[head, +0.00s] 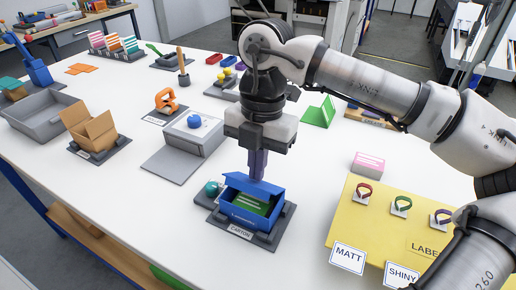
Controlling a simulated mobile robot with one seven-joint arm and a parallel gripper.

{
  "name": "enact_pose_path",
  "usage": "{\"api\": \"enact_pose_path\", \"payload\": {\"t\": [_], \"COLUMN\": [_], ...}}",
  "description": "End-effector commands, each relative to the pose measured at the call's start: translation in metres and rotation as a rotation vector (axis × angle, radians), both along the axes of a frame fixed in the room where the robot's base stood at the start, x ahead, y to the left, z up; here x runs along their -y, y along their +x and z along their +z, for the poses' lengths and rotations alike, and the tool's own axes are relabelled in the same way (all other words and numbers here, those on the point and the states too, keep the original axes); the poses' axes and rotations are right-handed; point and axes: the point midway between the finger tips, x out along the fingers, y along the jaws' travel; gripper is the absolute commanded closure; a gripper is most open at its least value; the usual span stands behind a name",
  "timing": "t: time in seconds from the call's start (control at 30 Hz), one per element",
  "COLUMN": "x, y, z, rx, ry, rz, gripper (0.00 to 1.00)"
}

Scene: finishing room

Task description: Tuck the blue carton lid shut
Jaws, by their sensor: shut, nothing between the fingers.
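The blue carton (248,217) stands in a dark grey holder (228,232) labelled CARTON, near the front middle of the white table. Its lid (257,187) is raised at the back and tilted, so the carton is open. A green item with pale stripes (251,203) shows inside. My gripper (257,179) points straight down above the carton's back side, and its fingers are shut and empty. The fingertips are close to the lid; I cannot tell whether they touch it.
A teal round object (212,188) sits just left of the carton. A grey box with a blue knob (190,135) stands behind left. A yellow board (350,220) with coloured bands lies to the right. White tabletop is clear at front left.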

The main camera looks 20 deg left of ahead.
Motion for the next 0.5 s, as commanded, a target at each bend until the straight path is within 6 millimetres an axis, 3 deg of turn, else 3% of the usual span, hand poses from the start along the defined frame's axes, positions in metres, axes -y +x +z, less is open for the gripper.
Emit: {"api": "enact_pose_path", "payload": {"t": [0.5], "x": [0.0], "y": [-0.0022], "z": [-0.003], "rx": [0.0], "ry": [0.0], "rz": [0.001], "gripper": [1.0]}}
